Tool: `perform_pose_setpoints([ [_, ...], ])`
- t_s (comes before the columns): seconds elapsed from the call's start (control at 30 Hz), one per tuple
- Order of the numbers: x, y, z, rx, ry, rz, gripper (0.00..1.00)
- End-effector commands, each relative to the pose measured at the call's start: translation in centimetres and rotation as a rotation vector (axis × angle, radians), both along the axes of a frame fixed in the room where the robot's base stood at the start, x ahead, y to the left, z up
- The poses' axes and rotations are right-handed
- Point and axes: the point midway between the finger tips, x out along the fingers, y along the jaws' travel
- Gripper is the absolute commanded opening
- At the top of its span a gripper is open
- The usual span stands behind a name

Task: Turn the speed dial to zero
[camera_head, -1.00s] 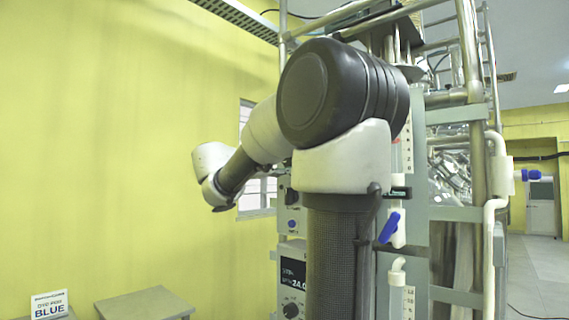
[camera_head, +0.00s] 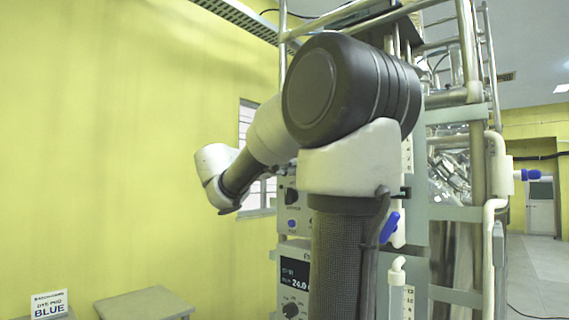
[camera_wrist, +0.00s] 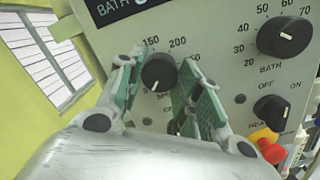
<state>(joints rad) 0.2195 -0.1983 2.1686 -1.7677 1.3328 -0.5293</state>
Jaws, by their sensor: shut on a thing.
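In the wrist view, a round black dial (camera_wrist: 158,72) on the pale panel stands between the two green-padded fingers of my gripper (camera_wrist: 160,78). Numbers 150 and 200 show above it. A small pale mark shows near its lower edge. My gripper is shut on this dial, one finger at each side. In the head view my arm hides my gripper and this dial.
A larger black bath dial (camera_wrist: 285,36) and an on/off knob (camera_wrist: 271,108) sit to the right on the panel. A red and yellow object (camera_wrist: 268,146) is close to the right finger. In the head view, a grey table (camera_head: 143,303) stands at lower left.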

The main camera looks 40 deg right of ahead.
Motion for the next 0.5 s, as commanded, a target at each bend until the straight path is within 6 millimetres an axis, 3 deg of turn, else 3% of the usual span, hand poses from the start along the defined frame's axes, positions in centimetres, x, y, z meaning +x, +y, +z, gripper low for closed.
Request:
perform_pose_setpoints([
  [0.5,-0.07,-0.03,-0.06,-0.002,0.033,-0.002,0.11],
])
